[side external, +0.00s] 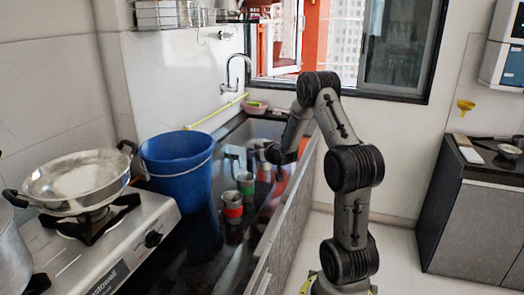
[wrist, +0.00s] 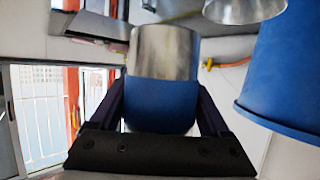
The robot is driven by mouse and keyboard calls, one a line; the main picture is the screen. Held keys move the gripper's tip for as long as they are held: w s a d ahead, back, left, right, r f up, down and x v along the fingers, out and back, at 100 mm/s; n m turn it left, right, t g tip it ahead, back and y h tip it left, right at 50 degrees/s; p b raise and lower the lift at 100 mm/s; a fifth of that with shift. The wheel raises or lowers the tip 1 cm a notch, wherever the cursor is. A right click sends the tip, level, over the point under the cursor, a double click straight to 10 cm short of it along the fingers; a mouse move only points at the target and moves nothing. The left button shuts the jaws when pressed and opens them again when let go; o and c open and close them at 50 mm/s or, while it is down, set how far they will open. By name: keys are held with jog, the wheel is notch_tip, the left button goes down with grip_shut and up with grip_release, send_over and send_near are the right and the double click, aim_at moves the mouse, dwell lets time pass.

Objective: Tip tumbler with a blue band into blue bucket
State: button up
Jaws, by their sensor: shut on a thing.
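The tumbler with a blue band (wrist: 163,55) fills the middle of the wrist view, its bare metal part showing above the blue band. My gripper (wrist: 160,100) is shut around it at the band, one finger on each side. In the side view my gripper (side external: 268,152) is to the right of the blue bucket (side external: 178,166), over the dark counter; the held tumbler is small and hard to make out there. The bucket stands on the counter beside the stove, and part of it shows at the right of the wrist view (wrist: 285,75), apart from the tumbler. The bucket's inside is hidden.
A red-banded tumbler (side external: 232,207) and a green-banded tumbler (side external: 245,183) stand on the counter between the bucket and my arm. A wide metal pan (side external: 75,182) sits on the stove (side external: 125,235) at left. A tap (side external: 236,72) is on the back wall.

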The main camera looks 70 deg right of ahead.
jog(key=w+a+r+n+t+y, duration=0.2)
jog(key=w+r, duration=0.4)
jog(key=w, duration=0.2)
jog(key=w+a+r+n+t+y, duration=0.1)
jog(key=w+a+r+n+y, duration=0.1)
jog(key=w+r, duration=0.45)
jog(key=w+a+r+m+g+h, duration=0.15)
jog(key=w+a+r, duration=0.25)
jog(key=w+a, duration=0.4)
jog(key=w+a+r+m+g+h, duration=0.1)
jog(key=w+a+r+m+h, duration=0.2)
jog(key=w+a, duration=0.45)
notch_tip(320, 180, down, 6)
jog(key=w+m+t+y, duration=0.2)
jog(key=m+y, duration=0.3)
jog(key=shift+w+r+m, duration=0.15)
jog(key=shift+w+m, duration=0.2)
jog(key=shift+w, duration=0.05)
jog(key=shift+a, duration=0.1)
jog(key=shift+a+f+m+t+y, duration=0.1)
jog(key=shift+f+m+t+y, duration=0.4)
jog(key=shift+m, duration=0.2)
